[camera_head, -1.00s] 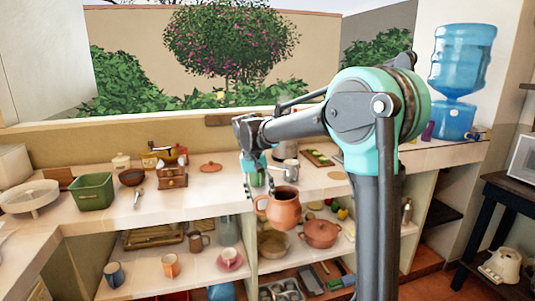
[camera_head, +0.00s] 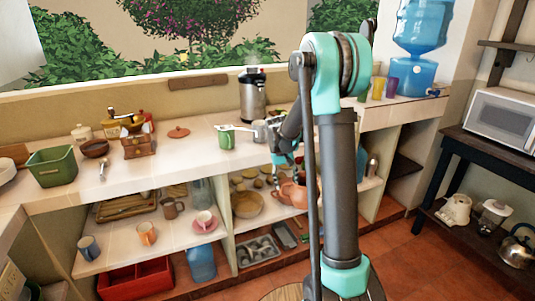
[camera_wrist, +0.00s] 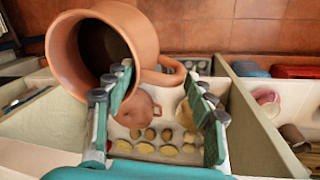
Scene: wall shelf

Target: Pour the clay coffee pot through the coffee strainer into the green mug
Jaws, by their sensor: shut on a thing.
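The clay coffee pot (camera_wrist: 142,35) is reddish-brown and fills the upper left of the wrist view, its dark round mouth towards the camera. My gripper (camera_wrist: 158,78) is shut on its handle, which lies between the fingers. The green mug (camera_head: 227,140) stands on the counter. A small pale strainer (camera_head: 222,128) appears to rest on its top, too small to tell exactly.
The counter left of the mug has free room.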

